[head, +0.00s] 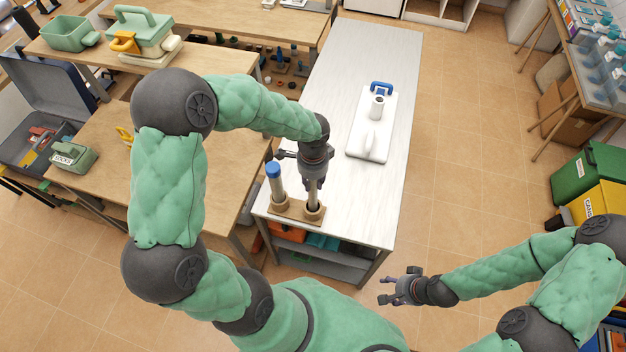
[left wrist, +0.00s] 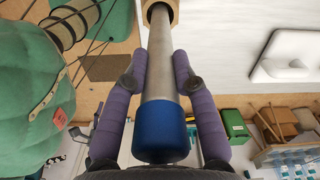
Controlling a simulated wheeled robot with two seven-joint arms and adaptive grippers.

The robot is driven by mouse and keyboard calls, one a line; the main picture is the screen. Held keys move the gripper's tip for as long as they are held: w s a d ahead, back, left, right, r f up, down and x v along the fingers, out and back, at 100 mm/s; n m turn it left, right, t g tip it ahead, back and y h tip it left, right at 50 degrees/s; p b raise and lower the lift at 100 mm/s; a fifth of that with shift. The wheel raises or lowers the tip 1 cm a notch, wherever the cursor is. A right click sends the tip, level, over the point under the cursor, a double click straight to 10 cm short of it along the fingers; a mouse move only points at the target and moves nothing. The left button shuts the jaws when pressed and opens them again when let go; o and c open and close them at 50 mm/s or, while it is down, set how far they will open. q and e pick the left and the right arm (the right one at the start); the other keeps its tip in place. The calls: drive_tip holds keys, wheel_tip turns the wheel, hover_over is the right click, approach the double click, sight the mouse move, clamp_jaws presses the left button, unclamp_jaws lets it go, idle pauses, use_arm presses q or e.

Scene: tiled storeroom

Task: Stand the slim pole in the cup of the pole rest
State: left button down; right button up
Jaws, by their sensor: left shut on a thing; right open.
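The pole rest (head: 287,209) is a brown base near the front edge of the white-topped table, with two cups. A thicker pole (head: 277,184) with a blue top stands in its left cup. My left gripper (head: 313,178) is above the right cup, shut on the slim pole (head: 312,194). In the left wrist view, the slim pole (left wrist: 163,85) runs between the purple fingers, blue cap towards me. Its far end meets the tan cup (left wrist: 172,8); how deep it sits is hidden. It looks about upright. My right gripper (head: 384,291) is open and empty, off the table at the right.
A white board (head: 372,140) with a blue handle and a small cylinder lies farther back on the white table (head: 345,60). Wooden benches (head: 225,150) stand to the left. Green and yellow bins (head: 590,170) are at the right. The tiled floor between is clear.

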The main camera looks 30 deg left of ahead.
use_arm(q)
drive_tip(key=shift+f+b, duration=1.45)
drive_tip(key=shift+f, duration=0.45)
drive_tip(key=c, duration=0.9)
unclamp_jaws()
wheel_tip(320, 180, up, 12)
drive_tip(key=shift+r, duration=0.1)
